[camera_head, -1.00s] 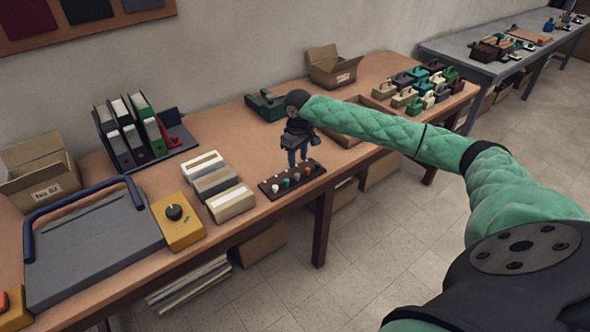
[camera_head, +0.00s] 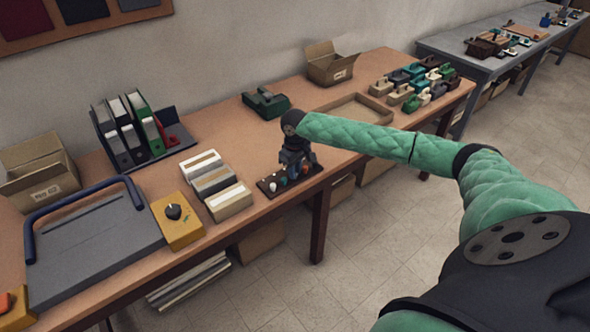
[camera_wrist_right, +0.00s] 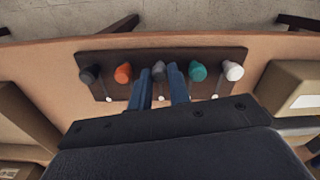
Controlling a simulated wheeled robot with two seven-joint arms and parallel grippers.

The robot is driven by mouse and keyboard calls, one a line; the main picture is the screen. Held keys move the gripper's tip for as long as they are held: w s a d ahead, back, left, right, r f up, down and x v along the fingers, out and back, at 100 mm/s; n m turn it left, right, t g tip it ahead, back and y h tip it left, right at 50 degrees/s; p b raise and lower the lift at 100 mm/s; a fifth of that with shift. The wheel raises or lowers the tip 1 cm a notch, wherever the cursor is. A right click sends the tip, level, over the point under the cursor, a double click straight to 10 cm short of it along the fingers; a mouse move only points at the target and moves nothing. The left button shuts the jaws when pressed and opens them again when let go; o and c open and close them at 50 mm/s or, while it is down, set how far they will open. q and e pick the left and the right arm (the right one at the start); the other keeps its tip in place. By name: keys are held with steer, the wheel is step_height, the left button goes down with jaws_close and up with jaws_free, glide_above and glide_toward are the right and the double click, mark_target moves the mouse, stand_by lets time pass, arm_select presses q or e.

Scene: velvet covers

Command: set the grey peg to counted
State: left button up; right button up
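The dark peg board (camera_head: 268,183) lies near the front edge of the wooden table. In the right wrist view the board (camera_wrist_right: 120,57) carries a black peg (camera_wrist_right: 88,75), an orange peg (camera_wrist_right: 123,73), the grey peg (camera_wrist_right: 158,71), a teal peg (camera_wrist_right: 198,71) and a white peg (camera_wrist_right: 233,70). My right gripper (camera_head: 293,172) is low over the board. In the wrist view its blue fingers (camera_wrist_right: 160,76) stand apart, one on each side of the grey peg, with a gap showing. Contact cannot be told. My left gripper is out of view.
Labelled boxes (camera_head: 229,201) and a yellow box with a black knob (camera_head: 178,222) stand left of the board. A green case (camera_head: 266,103) and a shallow wooden tray (camera_head: 350,104) lie behind. Bare tabletop lies between them.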

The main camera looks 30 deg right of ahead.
jaws_close()
steer(key=shift+w, duration=0.5)
steer(key=shift+w+a+r, duration=0.1)
steer(key=shift+w+a, duration=0.05)
steer(key=shift+w, duration=1)
steer(key=shift+w+p, duration=0.3)
steer(key=shift+w, duration=0.25)
steer(key=o, duration=0.7)
jaws_free()
steer(key=shift+o, duration=0.4)
steer(key=shift+r, duration=0.25)
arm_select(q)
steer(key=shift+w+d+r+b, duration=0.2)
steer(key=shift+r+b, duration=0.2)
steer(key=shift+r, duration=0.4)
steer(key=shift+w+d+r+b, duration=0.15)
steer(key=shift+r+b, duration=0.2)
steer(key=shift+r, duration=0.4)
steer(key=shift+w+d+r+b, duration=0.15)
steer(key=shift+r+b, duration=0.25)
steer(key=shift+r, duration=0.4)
arm_select(e)
step_height(320, 180, up, 7)
